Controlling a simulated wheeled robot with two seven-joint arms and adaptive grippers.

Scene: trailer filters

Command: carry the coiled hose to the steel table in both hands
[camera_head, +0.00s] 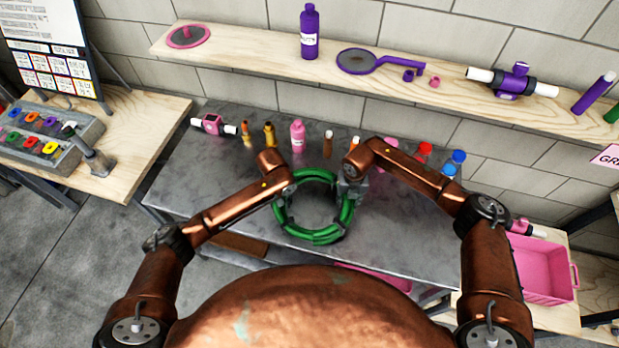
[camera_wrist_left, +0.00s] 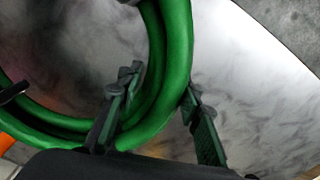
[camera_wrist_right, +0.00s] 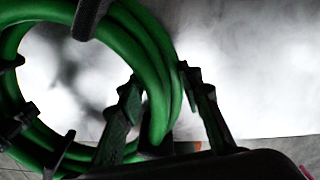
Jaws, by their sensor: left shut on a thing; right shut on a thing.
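The green coiled hose (camera_head: 318,237) is held between my two grippers over the steel table (camera_head: 215,165) in the head view. My left gripper (camera_head: 281,190) is shut on the coil's left side; the left wrist view shows its fingers (camera_wrist_left: 158,105) on both sides of the hose (camera_wrist_left: 176,45). My right gripper (camera_head: 350,188) is shut on the coil's right side; the right wrist view shows its fingers (camera_wrist_right: 160,95) straddling the hose strands (camera_wrist_right: 150,55). Dark ties wrap the coil. I cannot tell whether the coil touches the tabletop.
A wooden shelf (camera_head: 250,52) runs above. A pink crate (camera_head: 545,270) is at right. The table's left part is clear.

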